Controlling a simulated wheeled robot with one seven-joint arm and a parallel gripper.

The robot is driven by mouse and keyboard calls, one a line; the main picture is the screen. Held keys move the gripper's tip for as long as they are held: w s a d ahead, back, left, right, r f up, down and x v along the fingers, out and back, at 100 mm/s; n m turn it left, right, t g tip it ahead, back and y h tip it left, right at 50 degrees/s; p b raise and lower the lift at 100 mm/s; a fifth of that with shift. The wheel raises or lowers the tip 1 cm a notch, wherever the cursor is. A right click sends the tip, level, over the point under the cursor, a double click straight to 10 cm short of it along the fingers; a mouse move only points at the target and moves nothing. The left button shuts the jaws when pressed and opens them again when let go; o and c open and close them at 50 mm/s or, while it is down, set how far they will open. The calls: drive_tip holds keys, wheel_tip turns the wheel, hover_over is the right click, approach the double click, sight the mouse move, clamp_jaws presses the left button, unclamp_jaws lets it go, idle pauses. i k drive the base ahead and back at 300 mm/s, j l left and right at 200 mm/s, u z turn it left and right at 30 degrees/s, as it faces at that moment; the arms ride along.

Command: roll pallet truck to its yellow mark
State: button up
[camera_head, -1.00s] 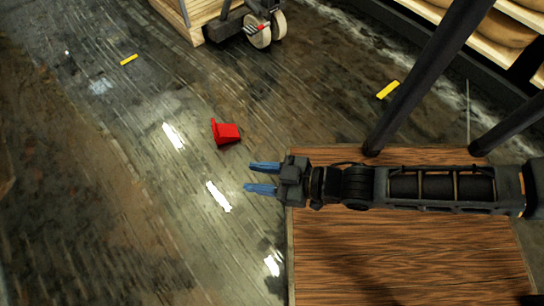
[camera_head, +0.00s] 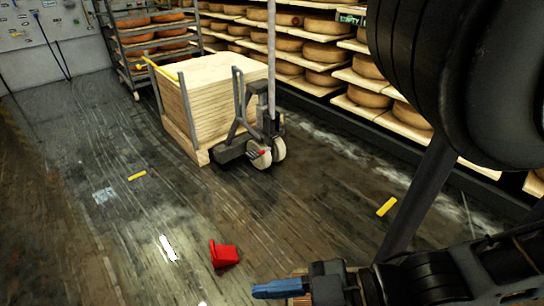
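The pallet truck (camera_head: 233,147) has a dark frame, white wheels and a tall upright bar. It stands at the upper middle in the head view, at the right end of a wooden stack of pale boards (camera_head: 208,80). My gripper (camera_head: 282,296) is at the bottom edge, far from the truck. One blue finger shows, set apart and empty; the other is cut off below the frame.
A red object (camera_head: 223,254) lies on the floor between my gripper and the truck. Cheese shelves (camera_head: 310,62) line the right, and a cheese rack (camera_head: 150,42) stands at the back. The dark floor at left and centre is mostly clear.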

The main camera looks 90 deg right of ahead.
sight(267, 134)
drive_tip(key=l+z, duration=0.15)
drive_tip(key=z, duration=2)
